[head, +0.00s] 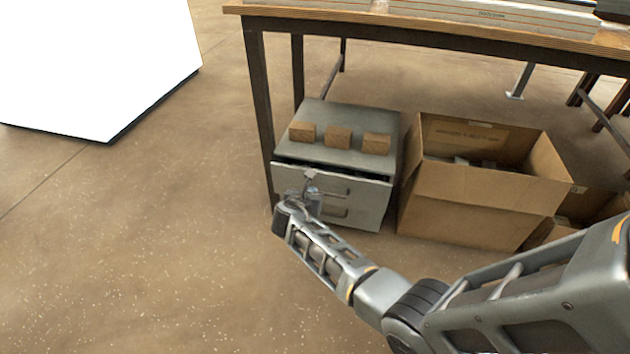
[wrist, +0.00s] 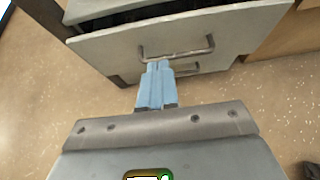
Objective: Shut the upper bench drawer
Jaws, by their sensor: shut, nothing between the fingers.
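The upper bench drawer (head: 362,191) is part of a grey cabinet (head: 350,120) under the bench. A dark gap shows along the drawer's top edge, so it stands slightly open. In the wrist view the upper drawer's front (wrist: 110,50) has a bar handle (wrist: 185,52), and the dark gap shows behind its top edge. My gripper (head: 311,178) is shut and empty in front of the drawer. In the wrist view its blue fingertips (wrist: 158,66) overlap the left part of the handle; I cannot tell whether they touch it. A lower handle shows below, partly hidden by the fingers.
Several wooden blocks (head: 338,136) sit on the cabinet top. An open cardboard box (head: 480,205) stands close on the right, with another box beyond it. A bench leg (head: 259,90) rises at the cabinet's left. The floor at left and in front is clear.

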